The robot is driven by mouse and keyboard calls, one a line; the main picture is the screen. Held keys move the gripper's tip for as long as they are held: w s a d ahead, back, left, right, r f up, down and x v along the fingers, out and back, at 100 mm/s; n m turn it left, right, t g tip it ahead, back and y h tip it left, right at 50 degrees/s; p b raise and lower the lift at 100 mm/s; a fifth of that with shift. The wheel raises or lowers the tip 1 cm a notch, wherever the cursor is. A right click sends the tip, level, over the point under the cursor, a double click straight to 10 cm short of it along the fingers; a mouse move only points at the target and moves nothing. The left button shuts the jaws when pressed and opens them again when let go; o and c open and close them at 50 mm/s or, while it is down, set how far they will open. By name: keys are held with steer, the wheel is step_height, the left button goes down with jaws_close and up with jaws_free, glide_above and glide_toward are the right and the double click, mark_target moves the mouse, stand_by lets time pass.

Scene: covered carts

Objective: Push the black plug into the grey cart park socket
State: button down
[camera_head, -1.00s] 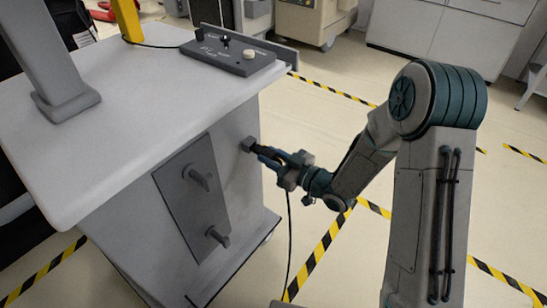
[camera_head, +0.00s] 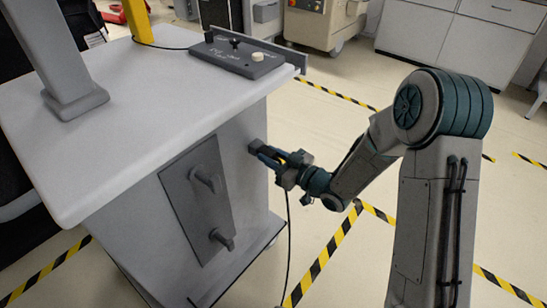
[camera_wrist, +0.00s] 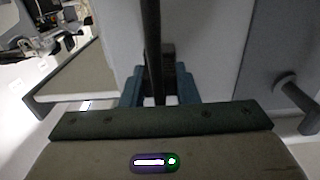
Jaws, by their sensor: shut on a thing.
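The grey park socket (camera_head: 252,146) sticks out from the side of the grey cart, near its right edge in the head view. My gripper (camera_head: 265,155) has its blue fingertips right up at the socket. It is shut on the black plug (camera_wrist: 169,65), which shows as a dark block between the fingers (camera_wrist: 159,88) in the wrist view. In the head view the fingers and socket almost wholly hide the plug. How deep it sits in the socket cannot be told. A black cable (camera_head: 289,235) hangs down from the gripper.
The cart's white top (camera_head: 130,120) overhangs above the socket. A side panel (camera_head: 200,200) with two protruding grey handles lies left of it. A control box (camera_head: 238,57) stands on top.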

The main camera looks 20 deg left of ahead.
steer(key=shift+a, duration=0.15)
steer(key=c, duration=1)
jaws_free()
steer(key=shift+c, duration=0.2)
steer(key=v, duration=1.3)
steer(key=shift+d+p, duration=0.3)
steer(key=shift+d, duration=0.1)
steer(key=shift+s, duration=0.15)
